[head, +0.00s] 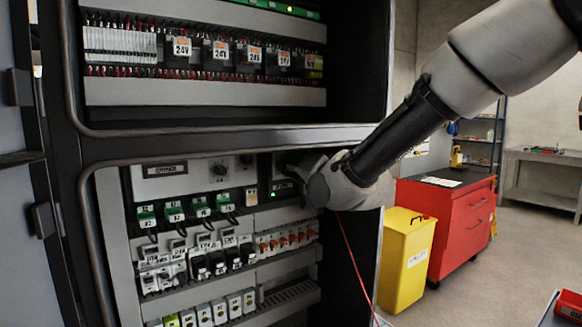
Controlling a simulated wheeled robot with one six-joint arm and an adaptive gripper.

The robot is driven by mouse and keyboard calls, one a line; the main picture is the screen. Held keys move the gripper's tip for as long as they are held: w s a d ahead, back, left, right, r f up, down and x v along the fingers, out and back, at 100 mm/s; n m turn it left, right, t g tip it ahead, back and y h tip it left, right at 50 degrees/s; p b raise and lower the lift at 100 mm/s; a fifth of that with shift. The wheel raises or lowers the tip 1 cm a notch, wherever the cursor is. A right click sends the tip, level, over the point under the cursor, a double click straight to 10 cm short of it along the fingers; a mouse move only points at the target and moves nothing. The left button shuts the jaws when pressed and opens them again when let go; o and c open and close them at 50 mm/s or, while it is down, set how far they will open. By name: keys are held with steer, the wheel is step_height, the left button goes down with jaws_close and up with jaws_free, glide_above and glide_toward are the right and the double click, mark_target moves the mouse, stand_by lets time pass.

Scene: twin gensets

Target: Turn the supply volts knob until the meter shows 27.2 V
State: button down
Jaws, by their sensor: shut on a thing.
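My gripper (300,172) reaches in from the right to the upper right of the lower cabinet panel. It is shut on what seems to be the supply volts knob, which its own body hides. A small dark meter (284,187) with a faint green display sits just left of and below the gripper, partly covered; its digits are too small to read.
Rows of breakers (210,262) and green modules (174,211) fill the lower bay. A thin red cable (352,250) hangs below my gripper. A yellow bin (405,262) and red tool cabinet (448,222) stand right of the enclosure. An open cabinet door (30,200) is at left.

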steer(key=shift+m, duration=0.3)
steer(key=c, duration=1.3)
jaws_free()
steer(key=v, duration=1.2)
